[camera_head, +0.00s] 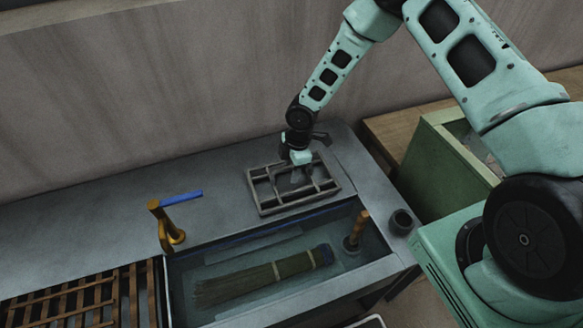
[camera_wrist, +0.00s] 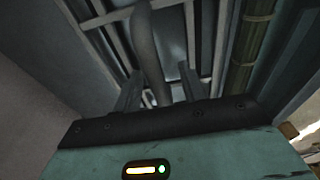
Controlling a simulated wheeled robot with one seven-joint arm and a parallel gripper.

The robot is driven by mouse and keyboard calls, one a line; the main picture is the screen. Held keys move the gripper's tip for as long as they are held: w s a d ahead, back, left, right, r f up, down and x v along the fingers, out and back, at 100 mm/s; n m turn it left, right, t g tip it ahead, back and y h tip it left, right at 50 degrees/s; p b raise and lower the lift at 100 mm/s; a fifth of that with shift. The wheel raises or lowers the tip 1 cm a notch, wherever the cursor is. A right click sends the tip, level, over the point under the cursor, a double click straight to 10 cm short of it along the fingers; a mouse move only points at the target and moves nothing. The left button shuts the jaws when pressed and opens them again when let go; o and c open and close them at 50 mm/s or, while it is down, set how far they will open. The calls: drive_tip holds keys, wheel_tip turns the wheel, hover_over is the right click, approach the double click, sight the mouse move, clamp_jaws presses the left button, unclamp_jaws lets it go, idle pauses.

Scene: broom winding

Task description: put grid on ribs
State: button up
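The grid (camera_head: 303,205) is a grey rectangular frame with crossing bars. It lies on the grey counter just behind the sink. My gripper (camera_head: 302,178) points down over the middle of the grid. In the wrist view my gripper (camera_wrist: 160,80) has its two fingers apart, with a curved grey upright piece (camera_wrist: 144,40) between them. A gap shows beside that piece, so the fingers do not clamp it. The grid's bars (camera_wrist: 110,15) show beyond the fingers. I cannot clearly pick out the ribs; a blue strip (camera_head: 290,224) runs along the sink's back edge.
A bundled broom head (camera_head: 255,277) lies in the water-filled sink. A wooden-handled tool (camera_head: 357,229) stands at its right end, near a dark cup (camera_head: 401,222). A brass tap (camera_head: 166,228) with a blue lever and a wooden slatted rack (camera_head: 85,300) are at left.

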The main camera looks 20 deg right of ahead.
wheel_tip(320, 180, up, 24)
drive_tip(key=d+p, duration=0.2)
drive_tip(key=p, duration=0.1)
drive_tip(key=shift+d, duration=0.25)
idle(0.5)
drive_tip(key=shift+r, duration=0.1)
drive_tip(key=s+a+m+b, duration=0.3)
drive_tip(key=s, duration=0.7)
drive_tip(key=s+a+m+b, duration=0.2)
drive_tip(key=s+m+b, duration=0.1)
drive_tip(key=s, duration=0.7)
drive_tip(key=s+a+m+h+b, duration=0.1)
drive_tip(key=s+a+m+b, duration=0.2)
drive_tip(key=s, duration=0.7)
drive_tip(key=shift+a+r+m+b, duration=0.35)
drive_tip(key=shift+m+b, duration=0.25)
drive_tip(key=shift+b, duration=0.35)
